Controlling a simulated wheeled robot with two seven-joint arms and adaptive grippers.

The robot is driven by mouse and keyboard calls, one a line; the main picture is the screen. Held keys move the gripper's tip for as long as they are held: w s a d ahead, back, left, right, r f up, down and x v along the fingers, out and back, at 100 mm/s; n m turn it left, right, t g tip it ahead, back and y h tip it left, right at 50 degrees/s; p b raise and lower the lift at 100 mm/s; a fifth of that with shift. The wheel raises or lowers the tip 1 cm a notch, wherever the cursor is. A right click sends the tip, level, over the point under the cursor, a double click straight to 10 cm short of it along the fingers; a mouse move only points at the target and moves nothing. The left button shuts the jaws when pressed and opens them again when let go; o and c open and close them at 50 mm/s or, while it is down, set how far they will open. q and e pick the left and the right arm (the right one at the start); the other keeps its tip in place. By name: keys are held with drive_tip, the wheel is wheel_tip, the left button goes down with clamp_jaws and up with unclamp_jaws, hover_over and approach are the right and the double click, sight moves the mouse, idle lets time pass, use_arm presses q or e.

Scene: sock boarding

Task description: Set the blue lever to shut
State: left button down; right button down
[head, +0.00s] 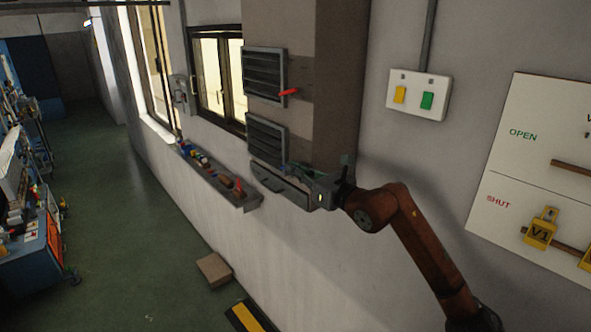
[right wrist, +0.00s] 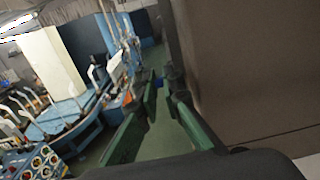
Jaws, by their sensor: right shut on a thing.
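The blue lever (right wrist: 158,84) shows as a small blue spot between the green fingertips in the right wrist view. In the head view it is mostly hidden by my right gripper (head: 298,170), beside the lower grey louvred vent (head: 267,140). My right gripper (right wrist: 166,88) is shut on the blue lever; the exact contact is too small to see. I cannot tell the lever's angle. My left gripper is not in view.
An upper vent (head: 264,74) has a red lever (head: 289,92). A shelf (head: 236,200) of small items runs along the wall. A switch plate (head: 418,95) and a white OPEN/SHUT board (head: 530,110) with yellow tags (head: 541,229) hang at right. A box (head: 214,269) lies on the floor.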

drive_tip(key=shift+r+g+p, duration=0.3)
drive_tip(key=shift+r+p, duration=0.2)
drive_tip(key=shift+p, duration=0.25)
drive_tip(key=g+h+p, duration=0.1)
drive_tip(key=p, duration=0.2)
drive_tip(key=w+r+g+h+p, duration=0.1)
drive_tip(key=p, duration=0.2)
drive_tip(key=a+r+g+h+p, duration=0.1)
drive_tip(key=g+p, duration=0.1)
drive_tip(key=p, duration=0.1)
drive_tip(key=shift+w+r+h, duration=0.15)
drive_tip(key=shift+h, duration=0.15)
drive_tip(key=shift+w+g+h+p, duration=0.2)
drive_tip(key=shift+g+h+p, duration=0.1)
drive_tip(key=shift+g+p, duration=0.4)
drive_tip(key=c, duration=2.4)
unclamp_jaws()
drive_tip(key=shift+s, duration=0.1)
drive_tip(key=v, duration=1.1)
drive_tip(key=shift+s+d+r, duration=0.1)
drive_tip(key=shift+s+d, duration=0.1)
drive_tip(key=shift+s, duration=0.15)
drive_tip(key=shift+o, duration=0.4)
